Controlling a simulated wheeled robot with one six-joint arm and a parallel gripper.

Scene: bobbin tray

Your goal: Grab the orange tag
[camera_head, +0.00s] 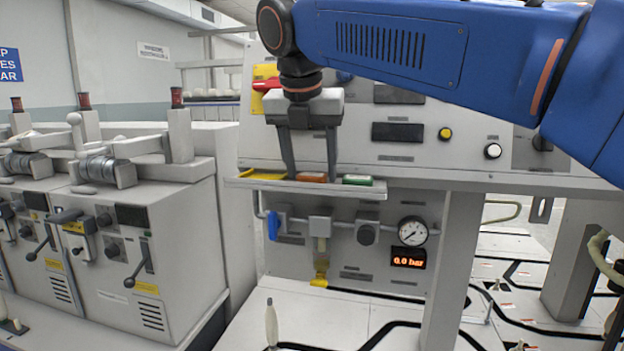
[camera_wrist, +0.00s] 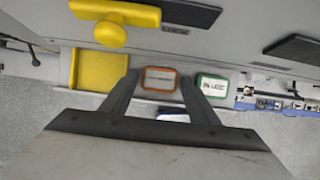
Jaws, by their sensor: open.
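The orange tag (camera_head: 312,177) lies on a narrow grey shelf (camera_head: 290,186) on the front of the machine panel, between a yellow piece and a green tag. In the wrist view the orange tag (camera_wrist: 159,79) has an orange rim and a pale label. My gripper (camera_head: 311,179) points down at the shelf, with its two fingers apart and nothing held. In the wrist view its fingertips (camera_wrist: 158,74) appear on either side of the orange tag. I cannot tell whether they touch it.
The green tag (camera_head: 357,180) lies close to the right of the orange tag, and the yellow piece (camera_head: 262,174) is to its left. A gauge (camera_head: 412,231) is below the shelf.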

